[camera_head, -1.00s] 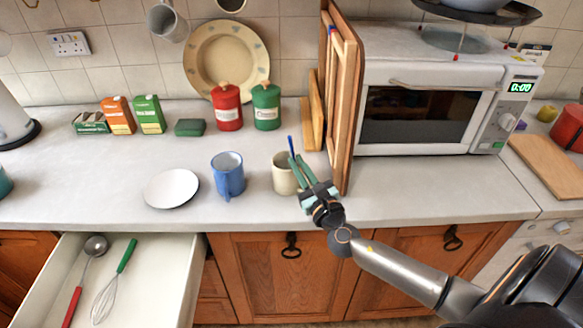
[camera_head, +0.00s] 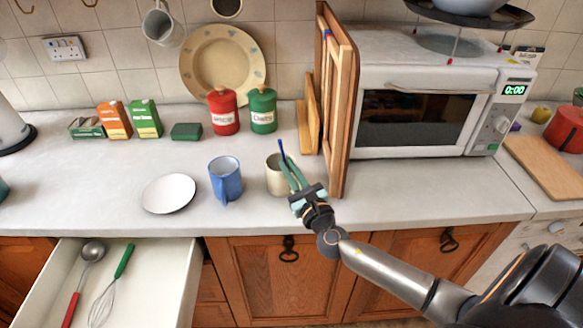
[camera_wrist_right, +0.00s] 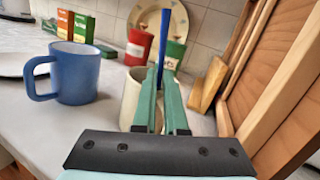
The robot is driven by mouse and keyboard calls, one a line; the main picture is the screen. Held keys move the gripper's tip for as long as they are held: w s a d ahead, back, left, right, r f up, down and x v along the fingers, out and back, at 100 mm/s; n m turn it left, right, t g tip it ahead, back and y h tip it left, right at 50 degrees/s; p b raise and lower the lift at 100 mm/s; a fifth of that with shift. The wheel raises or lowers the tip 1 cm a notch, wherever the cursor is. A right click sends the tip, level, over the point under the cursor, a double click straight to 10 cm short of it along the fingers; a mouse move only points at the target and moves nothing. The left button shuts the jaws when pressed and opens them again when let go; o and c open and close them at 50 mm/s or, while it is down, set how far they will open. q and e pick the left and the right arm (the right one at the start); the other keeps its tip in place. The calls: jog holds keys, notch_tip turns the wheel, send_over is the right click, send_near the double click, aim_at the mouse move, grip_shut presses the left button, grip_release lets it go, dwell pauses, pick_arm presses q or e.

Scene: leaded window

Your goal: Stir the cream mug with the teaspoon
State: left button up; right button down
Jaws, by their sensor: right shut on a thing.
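The cream mug (camera_head: 274,182) stands upright on the worktop, right of the blue mug. My right gripper (camera_head: 286,163) is shut on the teaspoon, whose blue handle (camera_head: 281,148) sticks up above the green fingers. The fingers are over the cream mug's opening and hide part of its rim. In the right wrist view the blue handle (camera_wrist_right: 164,42) rises between the fingertips (camera_wrist_right: 160,75), with the cream mug (camera_wrist_right: 131,98) behind them. The spoon's bowl is hidden, so its depth in the mug cannot be told. My left gripper is out of view.
The blue mug (camera_head: 225,178) and a white plate (camera_head: 168,194) stand to the left. Wooden boards (camera_head: 340,110) lean upright close on the right, beside the microwave (camera_head: 430,105). An open drawer (camera_head: 182,280) holds a ladle and whisk. The worktop's front is clear.

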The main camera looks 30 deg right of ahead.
jog(key=shift+s+a, duration=0.1)
jog(key=shift+s, duration=0.1)
jog(key=shift+r, duration=0.1)
notch_tip(320, 180, up, 9)
jog(key=a, duration=0.2)
jog(key=shift+s, duration=0.25)
dwell(0.7)
dwell(0.7)
jog(key=shift+r, duration=2.45)
